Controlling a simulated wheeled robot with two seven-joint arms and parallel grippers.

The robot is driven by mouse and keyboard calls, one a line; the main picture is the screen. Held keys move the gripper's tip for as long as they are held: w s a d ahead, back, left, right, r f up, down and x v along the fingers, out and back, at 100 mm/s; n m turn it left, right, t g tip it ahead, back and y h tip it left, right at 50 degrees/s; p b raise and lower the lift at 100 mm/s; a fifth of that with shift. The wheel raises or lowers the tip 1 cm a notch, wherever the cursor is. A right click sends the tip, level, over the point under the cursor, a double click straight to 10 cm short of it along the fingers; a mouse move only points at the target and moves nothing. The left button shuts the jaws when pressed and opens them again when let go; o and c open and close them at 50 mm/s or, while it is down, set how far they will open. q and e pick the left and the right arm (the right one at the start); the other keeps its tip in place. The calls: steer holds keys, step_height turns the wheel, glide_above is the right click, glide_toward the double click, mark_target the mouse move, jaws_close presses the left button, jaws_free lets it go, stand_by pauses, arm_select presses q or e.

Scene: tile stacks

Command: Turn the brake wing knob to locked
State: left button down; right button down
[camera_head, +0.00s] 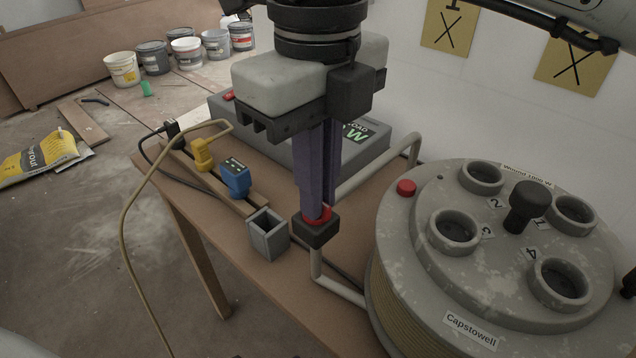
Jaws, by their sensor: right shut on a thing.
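My right gripper (316,212) comes down from the top centre, its two long dark purple fingers pointing straight down and close together. Their tips are shut on the brake wing knob, of which only a red part (325,216) shows around the fingertips. The knob sits on a black block (316,234) on the bent grey tube frame beside the cable reel (470,200). The fingers hide most of the knob, so I cannot tell which way its wing points. My left gripper is not in view.
The round reel at right has several sockets, a black centre knob (528,205) and a red button (406,187). A grey box (380,160) stands behind the fingers. Left of them are an open grey holder (268,234), a blue plug (235,178), a yellow plug (204,154) and a loose cable (124,220).

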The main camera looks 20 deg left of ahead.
stand_by(0.3)
steer(key=c, duration=1.9)
jaws_free()
step_height(320, 180, up, 10)
steer(key=p, duration=0.1)
steer(key=shift+r+p, duration=0.2)
steer(key=shift+p, duration=0.2)
